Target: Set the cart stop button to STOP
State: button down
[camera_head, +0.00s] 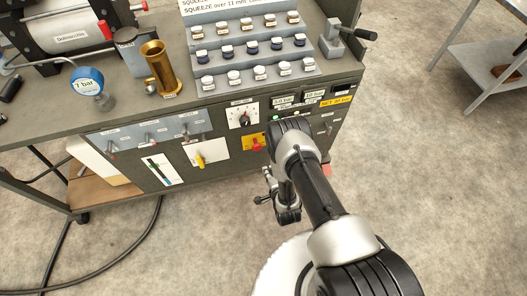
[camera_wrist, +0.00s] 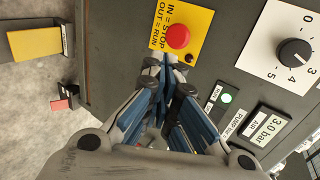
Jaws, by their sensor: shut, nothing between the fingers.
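The cart stop button is a red round knob (camera_wrist: 178,36) on a yellow plate (camera_wrist: 196,17) marked "IN = STOP" and "OUT = RUN". In the wrist view it stands at the top, just beyond my fingertips. I cannot tell whether the knob is in or out. My gripper (camera_wrist: 166,80) is shut and empty, its tips close to the plate's lower edge and apart from the knob as far as I can see. In the head view the yellow plate (camera_head: 247,144) is on the cart front, left of my arm, and my gripper (camera_head: 267,181) hangs below it.
A black dial (camera_wrist: 294,53) on a white plate is right of the button. A green lamp (camera_wrist: 226,98) and a 3.0 bar display (camera_wrist: 267,129) lie below it. A yellow lever (camera_head: 200,161) is left on the cart front. The floor before the cart is clear, with a hose at left.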

jog(key=b, duration=0.4)
send_near(260, 149)
notch_tip(260, 149, down, 4)
jog(key=w, duration=0.2)
jog(key=shift+w+a+r+b, duration=0.1)
jog(key=shift+w+a+b, duration=0.1)
jog(key=shift+w, duration=0.35)
jog(key=shift+w+a+r+b, duration=0.1)
jog(key=shift+w+a, duration=0.15)
jog(key=shift+w, duration=0.3)
jog(key=shift+w+a+r+b, duration=0.15)
jog(key=shift+w+a, duration=0.05)
jog(key=shift+w, duration=0.35)
jog(key=shift+s+a+r, duration=0.1)
